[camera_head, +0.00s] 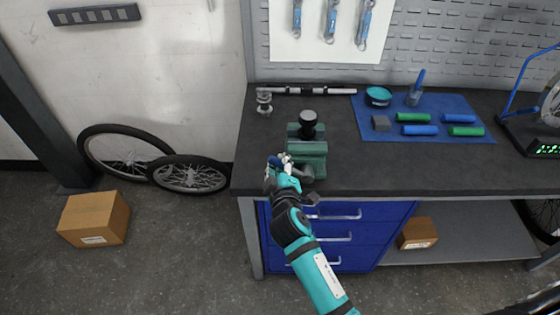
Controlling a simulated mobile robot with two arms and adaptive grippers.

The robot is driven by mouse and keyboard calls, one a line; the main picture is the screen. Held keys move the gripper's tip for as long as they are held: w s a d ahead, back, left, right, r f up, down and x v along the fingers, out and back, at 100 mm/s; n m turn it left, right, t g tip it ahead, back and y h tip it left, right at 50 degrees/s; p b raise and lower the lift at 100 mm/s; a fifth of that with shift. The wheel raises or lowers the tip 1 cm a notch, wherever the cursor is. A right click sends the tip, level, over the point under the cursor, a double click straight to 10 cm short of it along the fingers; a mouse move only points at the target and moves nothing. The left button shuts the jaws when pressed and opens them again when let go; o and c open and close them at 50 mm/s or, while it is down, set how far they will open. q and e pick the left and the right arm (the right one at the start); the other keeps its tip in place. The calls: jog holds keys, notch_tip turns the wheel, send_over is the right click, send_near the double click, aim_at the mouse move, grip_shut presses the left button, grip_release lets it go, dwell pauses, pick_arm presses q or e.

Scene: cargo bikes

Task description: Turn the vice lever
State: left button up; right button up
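A green vice (312,150) is mounted at the front edge of the dark workbench, in the middle of the head view. My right gripper (278,164), on a teal arm from the lower right, is at the front left of the vice. The gripper and wrist cover much of the vice's front, and I cannot make out the vice lever clearly. I cannot tell whether the fingers are open, shut or touching the lever. My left gripper is not in view.
The workbench (220,186) carries a blue mat (432,106) with blue and green grips, right of the vice. A metal tube (300,90) lies behind it. Blue drawers (350,240) are below. Wheels (188,174) and a cardboard box (94,218) stand on the floor at left.

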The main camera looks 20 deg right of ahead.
jog(key=o, duration=0.4)
jog(key=shift+s+a, duration=0.15)
jog(key=shift+s, duration=0.15)
jog(key=shift+o, duration=0.8)
jog(key=shift+w, duration=0.15)
jog(key=shift+r, duration=0.1)
jog(key=v, duration=0.7)
jog(key=shift+s, duration=0.3)
